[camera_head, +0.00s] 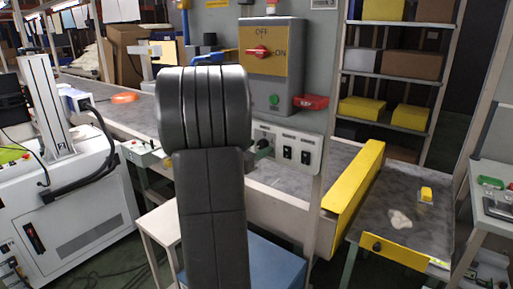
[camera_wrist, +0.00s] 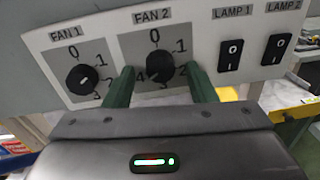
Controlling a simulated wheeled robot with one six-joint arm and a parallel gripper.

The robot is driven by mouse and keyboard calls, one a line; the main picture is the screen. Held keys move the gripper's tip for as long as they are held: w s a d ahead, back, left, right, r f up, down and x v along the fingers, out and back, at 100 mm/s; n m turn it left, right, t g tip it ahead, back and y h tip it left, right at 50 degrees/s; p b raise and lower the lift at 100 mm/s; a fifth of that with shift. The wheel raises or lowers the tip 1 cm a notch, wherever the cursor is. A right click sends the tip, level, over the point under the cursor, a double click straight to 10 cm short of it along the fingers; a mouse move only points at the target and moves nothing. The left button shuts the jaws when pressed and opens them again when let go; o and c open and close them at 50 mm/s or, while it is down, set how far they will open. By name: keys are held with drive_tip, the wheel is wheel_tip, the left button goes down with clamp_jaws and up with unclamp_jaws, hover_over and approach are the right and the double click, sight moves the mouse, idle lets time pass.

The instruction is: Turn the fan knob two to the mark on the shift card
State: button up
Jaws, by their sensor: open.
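In the wrist view the fan 2 knob (camera_wrist: 160,66) is round and black, on a grey plate with a 0 above it and a 1 at its right. Its pointer seems to face the lower left, near a 4. My gripper (camera_wrist: 161,88) is open, with one green finger on each side of this knob; I cannot tell whether they touch it. In the head view my arm hides most of the gripper and the left part of the switch panel (camera_head: 310,142). I cannot make out a shift card in either view.
The fan 1 knob (camera_wrist: 82,79) is close left of my gripper. The lamp 1 switch (camera_wrist: 230,54) and lamp 2 switch (camera_wrist: 275,49) are to the right. Above the panel is a box with a red rotary switch (camera_head: 262,52). A conveyor (camera_head: 277,176) runs below.

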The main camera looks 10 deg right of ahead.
drive_tip(key=shift+w+d, duration=0.15)
drive_tip(key=shift+d, duration=0.05)
drive_tip(key=c, duration=1)
drive_tip(key=shift+o, duration=0.2)
drive_tip(key=n+p, duration=0.1)
drive_tip(key=n, duration=0.4)
drive_tip(key=shift+n+p, duration=0.35)
drive_tip(key=shift+n, duration=0.05)
drive_tip(key=n+p, duration=0.2)
drive_tip(key=n, duration=0.4)
drive_tip(key=shift+t+p, duration=0.3)
